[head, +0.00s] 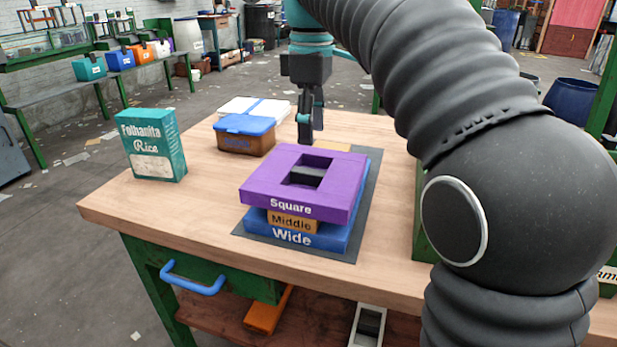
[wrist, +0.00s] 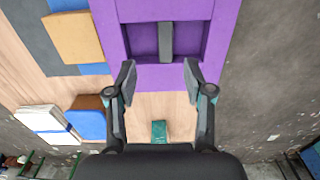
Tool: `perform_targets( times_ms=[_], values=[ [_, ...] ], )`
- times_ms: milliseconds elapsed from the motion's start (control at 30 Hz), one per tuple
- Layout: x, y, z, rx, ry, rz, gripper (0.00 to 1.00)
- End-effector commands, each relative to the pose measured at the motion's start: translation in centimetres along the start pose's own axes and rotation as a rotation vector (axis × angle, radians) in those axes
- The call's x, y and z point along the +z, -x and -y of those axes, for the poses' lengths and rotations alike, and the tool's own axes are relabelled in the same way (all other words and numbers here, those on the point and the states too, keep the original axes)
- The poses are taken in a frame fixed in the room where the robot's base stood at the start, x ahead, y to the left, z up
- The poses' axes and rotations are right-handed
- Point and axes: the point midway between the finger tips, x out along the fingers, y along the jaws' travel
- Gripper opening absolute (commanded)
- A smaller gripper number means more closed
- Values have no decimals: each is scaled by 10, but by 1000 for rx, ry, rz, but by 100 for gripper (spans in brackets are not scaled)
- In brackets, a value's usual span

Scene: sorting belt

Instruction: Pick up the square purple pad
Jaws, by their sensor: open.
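The square purple pad (head: 262,184), labelled "Square", lies on top of a stack. Below it are an orange-brown "Middle" block (head: 292,222) and a blue "Wide" pad (head: 292,238). The purple pad has a square recess with a dark bar (head: 306,174) across it. My gripper (head: 310,125) points down near the pad's far side in the head view and holds nothing. In the wrist view, its open fingers (wrist: 159,82) are apart at the lower edge of the purple pad (wrist: 222,28), with the dark bar (wrist: 165,42) beyond the fingertips, between their lines.
A teal rice box (head: 153,146) stands at the table's left. A blue-lidded box (head: 245,135) and a white container (head: 254,108) stand behind. A flat orange piece (wrist: 72,38) shows beside the purple pad, with blue and the grey mat (wrist: 28,34) around it. Bare wood lies front left.

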Motion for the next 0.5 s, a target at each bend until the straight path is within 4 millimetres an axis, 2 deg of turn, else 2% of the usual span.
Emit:
perform_targets(
  times_ms=[33, 100, 367, 500],
  values=[
    [0, -10, 0, -1, 0, 1, 52],
    [0, -19, 1, -1, 0, 1, 52],
    [0, -34, 2, 0, 0, 0, 52],
    [0, -53, 7, -1, 1, 1, 52]
  ],
)
